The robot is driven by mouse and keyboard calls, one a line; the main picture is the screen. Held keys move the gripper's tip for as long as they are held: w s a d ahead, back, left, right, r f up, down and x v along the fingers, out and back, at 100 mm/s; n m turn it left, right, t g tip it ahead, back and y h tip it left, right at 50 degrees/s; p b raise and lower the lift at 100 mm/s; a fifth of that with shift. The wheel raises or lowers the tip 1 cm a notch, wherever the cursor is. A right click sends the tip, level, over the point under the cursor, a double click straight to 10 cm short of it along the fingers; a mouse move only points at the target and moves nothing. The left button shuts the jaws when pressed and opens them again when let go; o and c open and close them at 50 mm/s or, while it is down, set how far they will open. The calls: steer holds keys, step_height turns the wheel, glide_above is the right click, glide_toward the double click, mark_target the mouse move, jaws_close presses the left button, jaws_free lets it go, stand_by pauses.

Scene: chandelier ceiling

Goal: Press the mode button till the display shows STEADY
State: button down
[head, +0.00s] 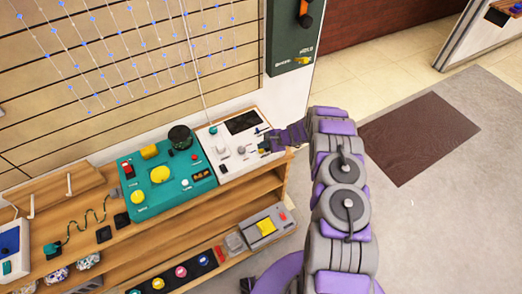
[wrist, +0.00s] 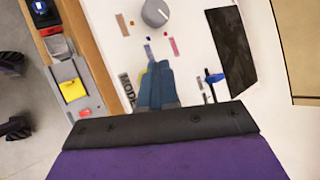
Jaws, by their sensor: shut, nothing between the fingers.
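The white control panel (head: 226,158) lies on the wooden bench, with a dark display (head: 241,121) at its upper edge. In the wrist view the display (wrist: 231,46) looks black, and I can read no word on it. My gripper (head: 266,144) is over the panel's right part. The fingers hide the spot next to the label. A yellow edge shows beside them, but I cannot tell whether it is the mode button or whether they touch it.
A grey knob (wrist: 155,12) and a blue-handled lever (wrist: 213,78) stand near the fingers. The teal panel (head: 150,205) with yellow buttons is to the left. A grey box with a yellow top (head: 265,227) sits on the lower shelf. Open floor lies right.

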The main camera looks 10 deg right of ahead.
mark_target(263, 151)
steer(key=shift+f, duration=0.2)
steer(key=shift+f, duration=0.15)
steer(key=shift+f, duration=0.5)
stand_by(0.8)
steer(key=shift+r, duration=0.9)
steer(key=shift+r, duration=0.1)
steer(key=shift+r+p, duration=0.65)
steer(key=shift+r, duration=1.8)
